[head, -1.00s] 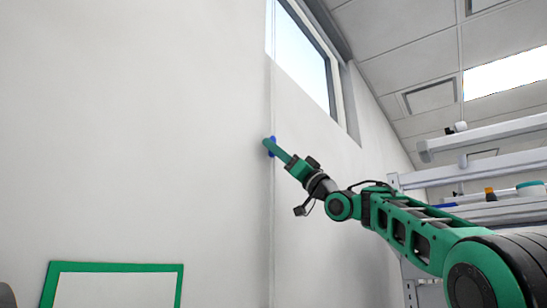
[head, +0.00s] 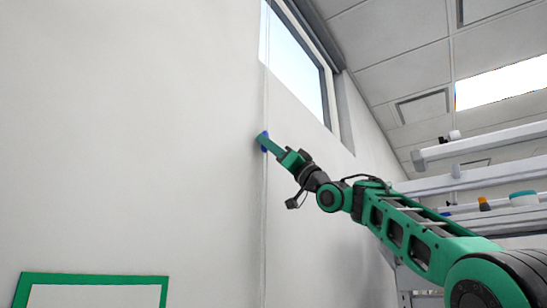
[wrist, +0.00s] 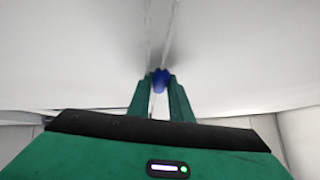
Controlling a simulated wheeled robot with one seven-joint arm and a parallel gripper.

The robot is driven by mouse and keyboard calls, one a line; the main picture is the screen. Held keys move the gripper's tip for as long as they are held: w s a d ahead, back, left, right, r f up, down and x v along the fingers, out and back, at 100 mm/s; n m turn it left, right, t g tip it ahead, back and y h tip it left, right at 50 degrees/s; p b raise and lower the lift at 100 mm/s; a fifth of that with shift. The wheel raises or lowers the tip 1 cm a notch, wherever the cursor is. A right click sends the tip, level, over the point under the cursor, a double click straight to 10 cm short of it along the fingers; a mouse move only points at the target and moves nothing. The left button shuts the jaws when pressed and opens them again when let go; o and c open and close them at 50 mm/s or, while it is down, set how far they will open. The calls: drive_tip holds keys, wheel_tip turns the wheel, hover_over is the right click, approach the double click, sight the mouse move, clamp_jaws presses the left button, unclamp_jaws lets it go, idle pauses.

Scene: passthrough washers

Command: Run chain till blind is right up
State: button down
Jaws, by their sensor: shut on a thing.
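The thin pale chain (head: 264,215) hangs down the white wall from beside the window. It also shows in the wrist view (wrist: 170,22), running up the wall. My gripper (head: 263,141) is at the wall below the window's lower left. In the wrist view my gripper (wrist: 161,82) has its green fingers close together around the chain, with a blue piece (wrist: 161,78) at their tips. The fingers hide the held part of the chain. The window (head: 297,65) shows bright glass; I cannot make out the blind's lower edge.
A green-framed white board (head: 95,279) is on the wall at lower left. Shelves (head: 485,145) with small items stand at the right, behind my arm. The wall around the chain is clear.

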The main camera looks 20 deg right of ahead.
drive_tip(key=shift+d+r, duration=0.1)
drive_tip(key=shift+d, duration=0.05)
drive_tip(key=c, duration=1.6)
unclamp_jaws()
drive_tip(key=shift+w, duration=0.1)
drive_tip(key=v, duration=1.1)
